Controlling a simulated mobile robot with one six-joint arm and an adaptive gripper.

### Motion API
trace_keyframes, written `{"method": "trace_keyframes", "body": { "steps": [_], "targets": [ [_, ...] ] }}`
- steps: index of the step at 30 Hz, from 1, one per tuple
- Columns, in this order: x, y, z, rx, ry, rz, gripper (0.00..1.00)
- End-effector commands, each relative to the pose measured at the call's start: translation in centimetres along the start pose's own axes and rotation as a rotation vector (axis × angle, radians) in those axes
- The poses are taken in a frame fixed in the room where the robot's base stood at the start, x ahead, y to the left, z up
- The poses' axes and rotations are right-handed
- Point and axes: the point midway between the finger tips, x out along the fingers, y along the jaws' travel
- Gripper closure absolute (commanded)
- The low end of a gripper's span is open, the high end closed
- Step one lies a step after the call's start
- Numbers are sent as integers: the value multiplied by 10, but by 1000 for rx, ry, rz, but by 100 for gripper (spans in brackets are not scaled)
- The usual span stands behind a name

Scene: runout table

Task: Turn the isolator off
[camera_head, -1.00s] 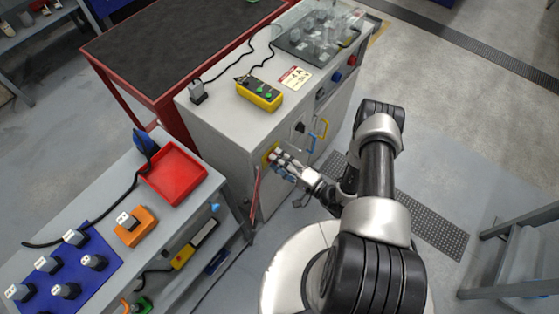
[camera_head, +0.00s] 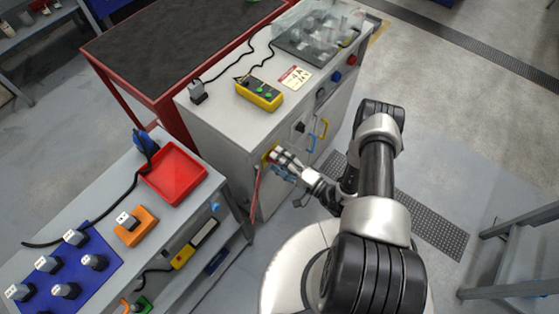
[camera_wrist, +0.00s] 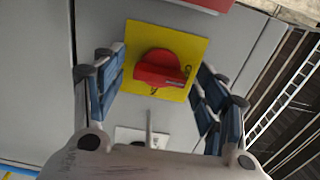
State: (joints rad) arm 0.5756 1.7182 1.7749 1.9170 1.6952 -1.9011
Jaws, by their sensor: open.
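The isolator is a red rotary handle (camera_wrist: 160,68) on a square yellow plate (camera_wrist: 186,42), fixed to the grey cabinet front. In the wrist view the handle sits between the fingers of my gripper (camera_wrist: 160,85), which are spread apart with blue pads on each side. No pad visibly touches the handle. In the head view my gripper (camera_head: 283,165) is up against the cabinet's front face, and only a yellow edge of the plate (camera_head: 266,156) shows beside it. The handle is hidden there by my gripper.
The grey cabinet (camera_head: 222,125) carries a yellow pendant box (camera_head: 259,94) on top. A bench with a red tray (camera_head: 174,173) stands at left.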

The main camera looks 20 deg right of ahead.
Motion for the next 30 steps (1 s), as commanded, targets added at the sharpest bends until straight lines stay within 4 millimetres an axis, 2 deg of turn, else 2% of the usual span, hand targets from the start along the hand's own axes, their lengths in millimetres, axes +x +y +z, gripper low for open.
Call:
{"method": "trace_keyframes", "body": {
  "steps": [5, 8, 21, 25, 30],
  "targets": [
    [-3, 0, 0, 1, 1, 1, 34],
    [-12, 1, -1, 3, 4, 2, 34],
    [-92, 0, -1, 1, 7, 0, 34],
    [-108, 0, -1, 1, 5, 0, 34],
    [-118, 0, 0, 0, 1, 1, 34]
  ]
}}
